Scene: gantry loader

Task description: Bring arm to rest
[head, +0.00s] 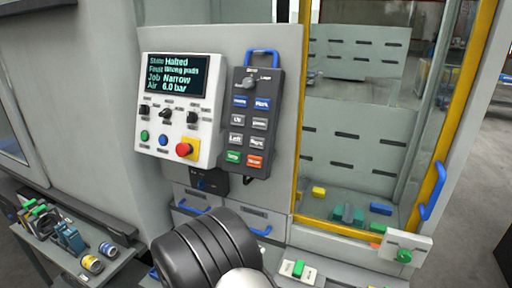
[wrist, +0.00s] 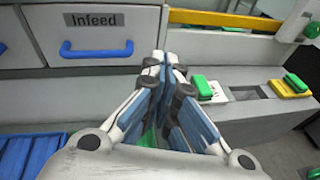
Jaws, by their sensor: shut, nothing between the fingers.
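My gripper (wrist: 165,62) shows in the wrist view, its fingers together and empty, pointing toward the front of the machine. It is near the grey drawer marked Infeed (wrist: 110,35), which has a blue handle and is shut. In the head view a dark rounded link of my arm (head: 205,250) stands in front of the drawers at the bottom. My fingers cannot be seen there. Part of a green thing shows behind my fingers low in the wrist view; I cannot tell what it is.
The control panel (head: 180,108) reads Halted; a grey pendant (head: 250,120) hangs beside it. A yellow-framed door (head: 297,120) is at right. Green blocks lie on the ledge, one on a white plate (wrist: 215,92), one on a yellow plate (wrist: 290,90). A cart (head: 110,268) with tools stands at left.

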